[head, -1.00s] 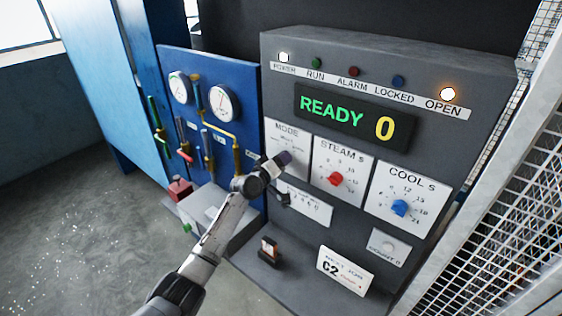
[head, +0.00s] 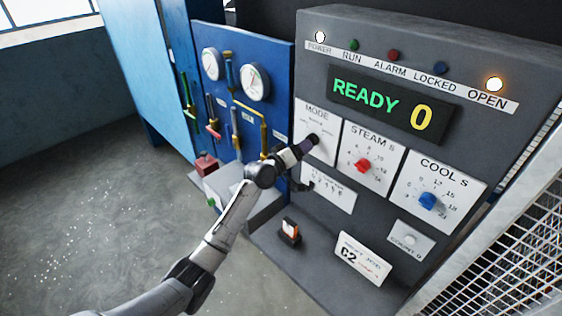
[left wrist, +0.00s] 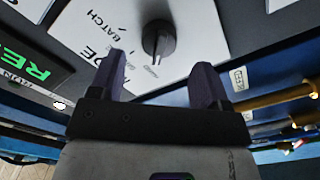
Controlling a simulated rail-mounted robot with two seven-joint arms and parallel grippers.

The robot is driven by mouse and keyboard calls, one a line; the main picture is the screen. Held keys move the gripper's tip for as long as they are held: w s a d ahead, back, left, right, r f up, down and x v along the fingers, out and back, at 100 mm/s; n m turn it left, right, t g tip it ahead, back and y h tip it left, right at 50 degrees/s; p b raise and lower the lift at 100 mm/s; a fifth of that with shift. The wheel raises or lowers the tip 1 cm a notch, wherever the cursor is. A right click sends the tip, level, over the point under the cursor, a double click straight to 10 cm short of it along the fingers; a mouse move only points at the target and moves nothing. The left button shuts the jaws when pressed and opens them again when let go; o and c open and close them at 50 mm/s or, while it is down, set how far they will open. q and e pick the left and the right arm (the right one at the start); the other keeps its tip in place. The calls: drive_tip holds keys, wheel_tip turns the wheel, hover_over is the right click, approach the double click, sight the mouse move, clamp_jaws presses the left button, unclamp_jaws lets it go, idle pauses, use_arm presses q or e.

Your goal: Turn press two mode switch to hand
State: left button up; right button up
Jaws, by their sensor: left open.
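The mode switch is a black round knob (left wrist: 158,42) on a white MODE plate. In the left wrist view, BATCH is printed beside it, with a smaller label whose letters I cannot read clearly. In the head view the knob (head: 313,139) sits under the word MODE (head: 317,115). My left gripper (left wrist: 161,64) is open, with one dark purple finger on each side below the knob. Nothing is between the fingers, and they look apart from the knob. In the head view my left gripper (head: 301,149) is just left of and below the knob. My right gripper is not in view.
The STEAM dial (head: 362,166) and the COOL dial (head: 428,201) are to the right. The display (head: 385,103) reads READY 0 and the OPEN lamp (head: 494,83) glows. A blue gauge panel (head: 234,110) is left. Mesh fencing (head: 500,255) stands at right.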

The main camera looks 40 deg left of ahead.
use_arm(q)
drive_tip(key=s+b, duration=0.1)
drive_tip(key=s, duration=0.8)
drive_tip(key=shift+s, duration=0.1)
idle(0.4)
drive_tip(key=s+d+f+m+g+p, duration=0.2)
drive_tip(key=s+d+f+m+g, duration=0.15)
drive_tip(key=s+d, duration=0.4)
drive_tip(key=s+d+f+m+g+p, duration=0.2)
drive_tip(key=s+d+f+m+g, duration=0.15)
drive_tip(key=s+d, duration=0.4)
drive_tip(key=s+d+f+m+g+p, duration=0.2)
drive_tip(key=s+d+f+m+g, duration=0.15)
drive_tip(key=s+d, duration=0.45)
drive_tip(key=s+f+g+p, duration=0.2)
drive_tip(key=s+f+g, duration=0.2)
drive_tip(key=s, duration=1)
drive_tip(key=shift+s+d+f+m, duration=0.35)
drive_tip(key=shift+s+f, duration=0.05)
drive_tip(key=shift+f, duration=0.2)
